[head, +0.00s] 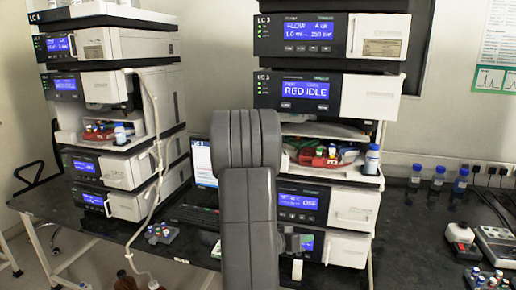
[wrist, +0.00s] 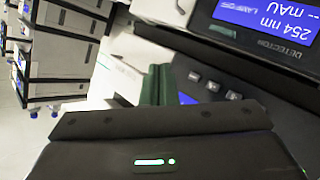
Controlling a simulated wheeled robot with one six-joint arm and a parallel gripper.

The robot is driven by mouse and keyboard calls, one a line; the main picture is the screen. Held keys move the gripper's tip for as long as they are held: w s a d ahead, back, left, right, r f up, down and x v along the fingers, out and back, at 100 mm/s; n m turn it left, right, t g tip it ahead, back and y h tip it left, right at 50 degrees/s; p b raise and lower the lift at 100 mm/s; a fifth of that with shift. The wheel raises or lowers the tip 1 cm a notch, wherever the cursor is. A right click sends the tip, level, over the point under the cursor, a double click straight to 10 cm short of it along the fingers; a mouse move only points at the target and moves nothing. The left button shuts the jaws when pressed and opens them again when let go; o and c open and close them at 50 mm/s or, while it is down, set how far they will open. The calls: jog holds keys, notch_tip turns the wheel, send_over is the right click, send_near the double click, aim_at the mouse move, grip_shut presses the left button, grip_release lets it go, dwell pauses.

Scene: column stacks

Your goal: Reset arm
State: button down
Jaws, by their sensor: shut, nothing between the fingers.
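My gripper (wrist: 157,84) shows in the wrist view. Its dark body with a lit green strip fills the bottom, and its greenish fingers stand together above it, shut and empty. Behind and beside the fingers are the fronts of instrument modules, one with a blue display (wrist: 262,18) reading 254 nm, seen at a tilt. In the head view my grey arm rises in the middle, in front of the right instrument stack (head: 365,205).
A left instrument stack (head: 112,175) stands on the dark bench (head: 418,243). A vial rack (head: 160,234) sits between the stacks. Blue-capped bottles (head: 437,178) stand at the right, near a small white-topped device (head: 461,236). Bare bench lies right of the right stack.

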aim_at(312, 219)
jog(key=shift+s+a, duration=0.25)
jog(key=shift+s, duration=0.75)
jog(key=w, duration=0.1)
jog(key=w+d+p, duration=0.1)
jog(key=w, duration=0.1)
jog(key=w+p, duration=0.1)
jog(key=w, duration=0.1)
jog(key=shift+w+d+r, duration=0.1)
jog(key=shift+d+r, duration=0.1)
jog(key=shift+d, duration=0.05)
jog(key=shift+p, duration=0.55)
jog(key=f+b, duration=0.1)
jog(key=b, duration=0.2)
jog(key=shift+b, duration=0.4)
